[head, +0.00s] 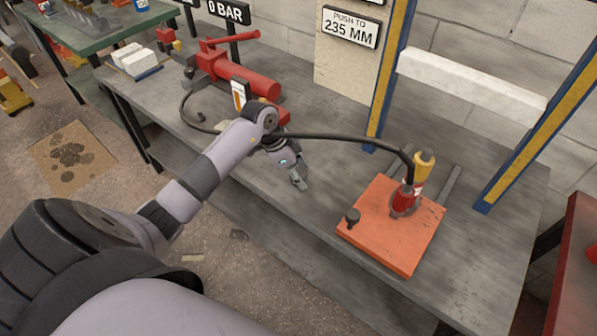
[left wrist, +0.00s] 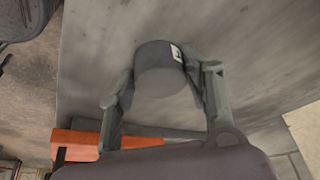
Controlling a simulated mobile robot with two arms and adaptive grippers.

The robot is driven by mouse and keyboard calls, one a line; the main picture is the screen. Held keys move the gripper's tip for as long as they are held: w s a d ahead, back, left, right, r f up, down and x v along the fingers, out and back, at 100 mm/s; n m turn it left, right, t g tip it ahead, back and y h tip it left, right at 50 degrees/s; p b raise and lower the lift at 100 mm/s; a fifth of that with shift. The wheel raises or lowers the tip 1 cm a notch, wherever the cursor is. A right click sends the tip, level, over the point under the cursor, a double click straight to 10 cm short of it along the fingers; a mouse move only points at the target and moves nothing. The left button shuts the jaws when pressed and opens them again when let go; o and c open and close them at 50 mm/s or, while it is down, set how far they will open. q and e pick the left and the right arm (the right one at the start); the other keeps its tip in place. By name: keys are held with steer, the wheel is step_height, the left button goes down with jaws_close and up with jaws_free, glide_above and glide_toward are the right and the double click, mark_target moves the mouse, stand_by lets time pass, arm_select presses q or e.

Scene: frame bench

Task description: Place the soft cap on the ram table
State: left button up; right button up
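The soft cap (left wrist: 160,75) shows in the left wrist view as a dark grey cylinder with a white label. It sits between the fingers of my left gripper (left wrist: 165,92), with a finger against each side. In the head view, my left gripper (head: 298,182) is low over the front middle of the grey bench, and the cap cannot be made out there. The ram table, an orange plate (head: 386,244), lies to the right of the gripper. A red and yellow ram (head: 404,198) stands on it. My right gripper is not in view.
A small dark knob (head: 352,216) stands on the plate's left side. A black hose (head: 340,137) runs from the red pump (head: 240,78) to the ram. Blue and yellow posts (head: 390,75) stand behind. The bench between gripper and plate is clear.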

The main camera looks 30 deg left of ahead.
arm_select(q)
steer(key=shift+o, duration=1.2)
steer(key=shift+f, duration=0.35)
steer(key=shift+a+r, duration=0.1)
steer(key=shift+r, duration=0.45)
steer(key=v, duration=1.2)
steer(key=shift+w, duration=0.1)
